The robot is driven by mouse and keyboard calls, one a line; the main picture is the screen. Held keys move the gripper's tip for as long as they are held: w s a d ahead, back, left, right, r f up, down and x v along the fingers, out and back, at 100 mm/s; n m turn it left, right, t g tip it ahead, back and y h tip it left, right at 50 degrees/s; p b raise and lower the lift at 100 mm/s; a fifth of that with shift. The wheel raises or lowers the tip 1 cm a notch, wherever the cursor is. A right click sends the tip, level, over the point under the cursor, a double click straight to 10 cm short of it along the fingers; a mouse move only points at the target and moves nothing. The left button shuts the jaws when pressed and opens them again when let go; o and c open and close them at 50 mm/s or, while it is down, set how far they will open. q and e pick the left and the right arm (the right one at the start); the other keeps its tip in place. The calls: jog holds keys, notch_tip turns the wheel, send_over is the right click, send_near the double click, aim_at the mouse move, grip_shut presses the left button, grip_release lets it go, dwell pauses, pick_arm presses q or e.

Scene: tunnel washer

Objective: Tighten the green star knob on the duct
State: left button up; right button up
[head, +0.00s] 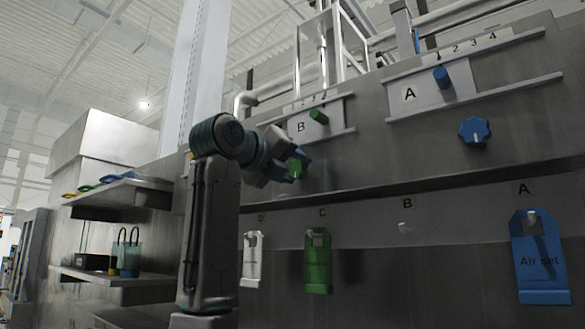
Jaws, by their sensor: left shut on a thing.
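The green star knob (295,169) sits on the grey duct wall (365,155), below the panel marked B. My left gripper (297,163) is shut on this knob, and its fingers hide part of it. My left arm rises from the bottom of the head view and bends right toward the wall. My right gripper is not in view.
A green peg (318,116) is on panel B, and a blue peg (441,77) is on panel A. A blue star knob (474,131) is to the right. Below hang a white tag (252,262), a green tag (318,265) and a blue tag (540,262). Shelves (118,190) stand at left.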

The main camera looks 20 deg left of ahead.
pick_arm(q)
jog(key=shift+w+f, duration=0.1)
jog(key=shift+f, duration=0.05)
jog(key=o, duration=0.9)
jog(key=shift+o, duration=0.3)
jog(key=shift+s+a+b, duration=0.15)
jog(key=shift+s+b, duration=0.2)
jog(key=shift+s, duration=0.1)
jog(key=b+v, duration=0.4)
jog(key=v, duration=0.6)
jog(key=shift+b, duration=0.3)
